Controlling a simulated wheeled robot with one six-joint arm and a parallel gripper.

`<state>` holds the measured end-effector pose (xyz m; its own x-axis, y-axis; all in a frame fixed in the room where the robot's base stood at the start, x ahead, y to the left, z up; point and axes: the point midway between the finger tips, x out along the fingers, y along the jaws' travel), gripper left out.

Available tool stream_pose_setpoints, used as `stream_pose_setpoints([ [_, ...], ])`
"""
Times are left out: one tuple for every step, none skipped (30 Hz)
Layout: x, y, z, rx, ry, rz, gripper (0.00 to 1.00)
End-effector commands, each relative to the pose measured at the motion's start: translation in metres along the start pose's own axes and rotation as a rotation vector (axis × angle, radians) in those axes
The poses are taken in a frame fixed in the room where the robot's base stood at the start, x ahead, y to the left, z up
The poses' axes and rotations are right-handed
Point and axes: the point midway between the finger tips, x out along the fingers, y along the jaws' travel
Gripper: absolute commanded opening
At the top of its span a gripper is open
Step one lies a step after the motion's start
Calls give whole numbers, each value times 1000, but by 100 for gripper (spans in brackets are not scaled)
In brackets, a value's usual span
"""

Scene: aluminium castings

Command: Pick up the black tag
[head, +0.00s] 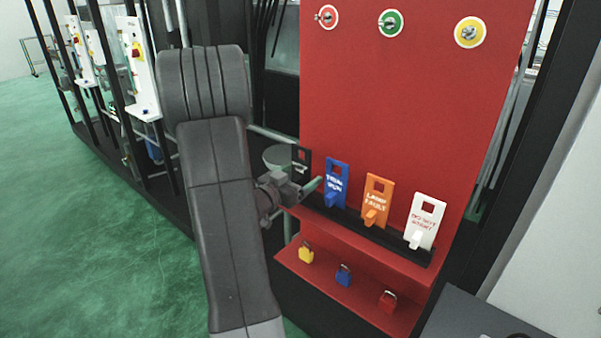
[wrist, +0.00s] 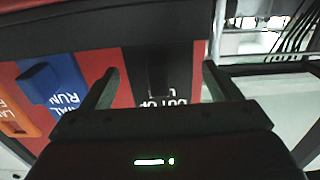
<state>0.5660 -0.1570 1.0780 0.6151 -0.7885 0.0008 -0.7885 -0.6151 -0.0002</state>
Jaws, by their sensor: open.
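The black tag (head: 301,157) stands at the left end of the row of tags on the red board, partly hidden behind my gripper (head: 308,187) in the head view. In the wrist view the black tag (wrist: 168,75) shows upside down with white lettering, its lower part in the picture cut off by my gripper's body. My gripper (wrist: 159,70) is open, with one finger on each side of the tag in that view. I cannot tell whether either finger touches it.
A blue tag (head: 337,180) is close beside the black one, then an orange tag (head: 377,197) and a white tag (head: 426,218). Yellow (head: 306,254), blue (head: 343,275) and red (head: 388,300) padlocks sit on the red shelf below. Round coloured pieces hang above.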

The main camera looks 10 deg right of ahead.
Motion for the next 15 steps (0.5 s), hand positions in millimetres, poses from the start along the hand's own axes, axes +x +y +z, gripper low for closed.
stream_pose_setpoints([
  [9,1,-2,-1,-2,3,84],
  [13,1,-2,-1,-2,3,84],
  [19,1,-2,-1,-1,3,84],
  [21,0,-2,-1,0,2,84],
  [23,0,-1,0,0,2,84],
  [25,0,-1,0,-1,1,84],
  [25,0,-1,0,-1,1,84],
  [25,0,0,0,-1,0,84],
  [24,0,0,0,-1,0,84],
  [24,0,0,0,-1,0,84],
  [24,0,0,0,-1,0,84],
  [24,0,0,0,-1,0,80],
  [24,0,0,0,-1,0,74],
  [24,0,0,0,-1,0,68],
  [24,0,0,0,0,0,60],
])
